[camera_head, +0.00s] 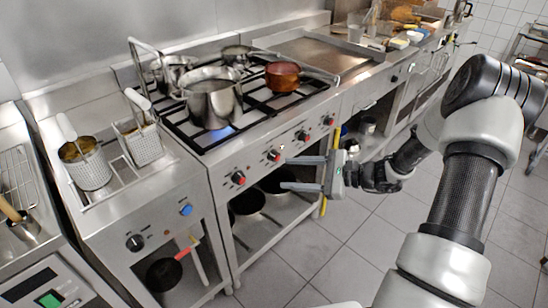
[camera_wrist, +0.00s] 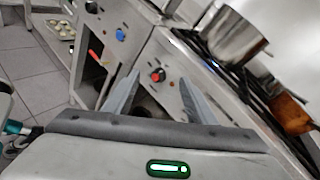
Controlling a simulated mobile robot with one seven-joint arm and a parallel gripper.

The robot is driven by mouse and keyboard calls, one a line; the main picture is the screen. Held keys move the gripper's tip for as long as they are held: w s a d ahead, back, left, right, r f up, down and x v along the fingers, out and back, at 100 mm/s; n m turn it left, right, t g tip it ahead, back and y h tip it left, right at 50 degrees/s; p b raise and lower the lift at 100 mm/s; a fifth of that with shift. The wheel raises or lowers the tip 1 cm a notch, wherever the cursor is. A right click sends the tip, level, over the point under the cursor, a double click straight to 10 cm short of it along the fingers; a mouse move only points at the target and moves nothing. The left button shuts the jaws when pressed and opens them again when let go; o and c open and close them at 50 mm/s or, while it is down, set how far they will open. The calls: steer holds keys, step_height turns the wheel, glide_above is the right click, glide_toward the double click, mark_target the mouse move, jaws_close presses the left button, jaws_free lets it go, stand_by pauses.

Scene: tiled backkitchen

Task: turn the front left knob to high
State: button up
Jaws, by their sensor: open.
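The stove front panel (camera_head: 255,166) carries a row of several red-and-black knobs. The leftmost knob (camera_head: 238,178) is nearest the fryer; no label tells which burner it serves. My gripper (camera_head: 285,173) is open and empty, in front of the panel, its fingers pointing left toward the knobs. In the head view the fingertips lie right of the leftmost knob, over the panel's lower edge. In the wrist view a red knob (camera_wrist: 158,75) shows between and beyond the fingertips (camera_wrist: 160,80), apparently the leftmost one. No contact with it is visible.
A large steel pot (camera_head: 212,100) stands on the stove's front left, with a blue glow beneath. A copper pan (camera_head: 283,76) is right of it. A fryer with baskets (camera_head: 145,145) adjoins the stove's left side. Open floor (camera_head: 335,225) lies in front.

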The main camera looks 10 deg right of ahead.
mark_target(278, 159)
steer(key=w+d+f+m+t+h+b, duration=0.25)
steer(key=w+d+f+m+t, duration=0.25)
steer(key=d+f+m+t, duration=0.5)
steer(key=w+a, duration=0.3)
steer(key=w, duration=0.1)
steer(key=w+a+g, duration=0.1)
steer(key=w+a, duration=0.3)
steer(key=w, duration=0.1)
steer(key=w+a+f+n+g+b, duration=0.1)
steer(key=w+a, duration=0.3)
steer(key=w, duration=0.1)
steer(key=shift+w+f, duration=0.1)
steer(key=c, duration=1)
steer(key=shift+c, duration=0.2)
steer(key=shift+n, duration=0.4)
steer(key=n+b, duration=0.1)
steer(key=n, duration=0.3)
steer(key=shift+f+b, duration=0.1)
steer(key=shift+b, duration=0.25)
steer(key=n+b, duration=0.1)
steer(key=n, duration=0.3)
steer(key=shift+n, duration=0.4)
